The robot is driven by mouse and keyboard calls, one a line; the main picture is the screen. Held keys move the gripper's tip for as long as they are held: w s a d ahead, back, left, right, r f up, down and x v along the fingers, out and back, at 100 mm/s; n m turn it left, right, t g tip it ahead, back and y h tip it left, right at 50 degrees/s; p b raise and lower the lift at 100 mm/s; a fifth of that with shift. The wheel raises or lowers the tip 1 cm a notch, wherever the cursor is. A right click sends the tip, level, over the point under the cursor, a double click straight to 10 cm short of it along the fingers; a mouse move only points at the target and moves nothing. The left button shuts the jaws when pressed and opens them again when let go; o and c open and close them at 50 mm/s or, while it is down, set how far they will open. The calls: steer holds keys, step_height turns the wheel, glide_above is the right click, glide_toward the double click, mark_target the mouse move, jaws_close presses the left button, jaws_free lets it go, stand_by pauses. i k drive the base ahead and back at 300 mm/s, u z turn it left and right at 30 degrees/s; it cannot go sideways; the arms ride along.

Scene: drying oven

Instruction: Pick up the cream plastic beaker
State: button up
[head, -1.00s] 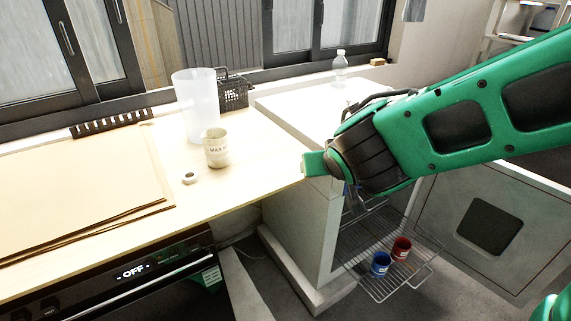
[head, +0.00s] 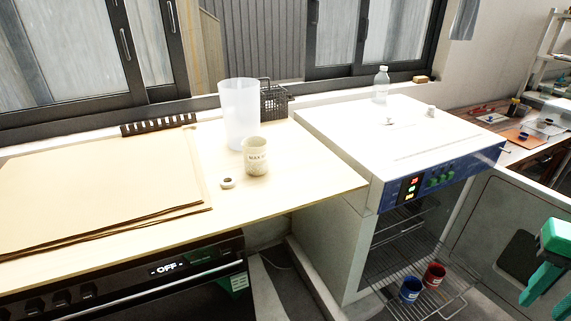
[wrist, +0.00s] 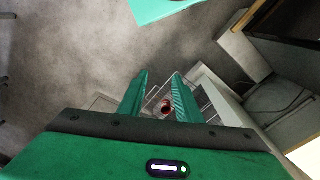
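The cream beaker (head: 256,160), with dark lettering on its side, stands upright on the light wooden worktop (head: 310,190) in the head view. It is just in front of a tall translucent container (head: 238,105). My gripper shows as green parts at the right edge of the head view, far to the right of the beaker. In the wrist view the two green fingers of my gripper (wrist: 160,80) are apart with nothing held between them. The cream beaker is not visible in the wrist view.
Brown sheets (head: 95,190) cover the worktop's left.

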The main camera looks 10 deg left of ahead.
mark_target(256, 156)
steer(key=u, duration=1.8)
steer(key=k, duration=0.65)
steer(key=z, duration=0.75)
steer(key=i, duration=1)
steer(key=z, duration=0.05)
